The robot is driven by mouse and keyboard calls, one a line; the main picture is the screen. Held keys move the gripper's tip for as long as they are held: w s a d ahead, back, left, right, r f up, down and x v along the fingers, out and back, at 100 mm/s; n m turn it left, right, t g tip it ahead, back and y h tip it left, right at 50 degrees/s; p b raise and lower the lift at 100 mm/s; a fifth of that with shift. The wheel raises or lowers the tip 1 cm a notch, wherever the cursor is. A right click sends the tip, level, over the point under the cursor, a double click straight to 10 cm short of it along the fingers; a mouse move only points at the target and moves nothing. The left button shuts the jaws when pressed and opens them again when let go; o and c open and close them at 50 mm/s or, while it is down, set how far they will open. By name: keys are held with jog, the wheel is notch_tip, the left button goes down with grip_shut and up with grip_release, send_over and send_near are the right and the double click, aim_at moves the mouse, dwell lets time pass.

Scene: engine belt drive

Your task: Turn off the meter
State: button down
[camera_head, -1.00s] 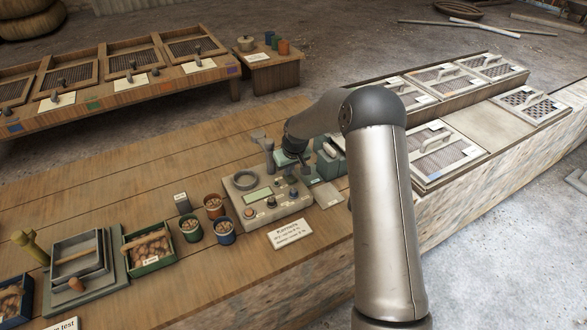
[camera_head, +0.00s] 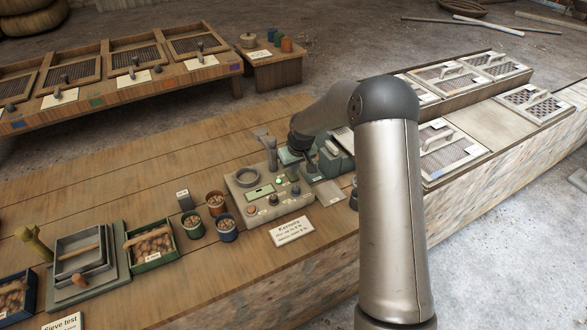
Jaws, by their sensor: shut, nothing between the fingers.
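The meter (camera_head: 242,202) is a beige box on the wooden bench, with a round ring on top, a pale green display (camera_head: 260,192) and several small knobs and buttons along its front and right side. A small green light (camera_head: 279,182) shows on its top. My gripper (camera_head: 309,168) is shut and empty, over or just beyond the meter's right end. Its fingertips are small and partly hidden among the parts there, so I cannot tell whether they touch a control.
A label card (camera_head: 292,231) lies in front of the meter. Several small pots of kernels (camera_head: 216,203) stand to its left. A teal box (camera_head: 337,162) stands close to its right. Mesh-lidded bins (camera_head: 447,152) lie beyond my arm.

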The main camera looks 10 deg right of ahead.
jog(key=b+v, duration=0.1)
jog(key=v, duration=1.1)
jog(key=shift+s, duration=0.25)
jog(key=shift+d, duration=0.1)
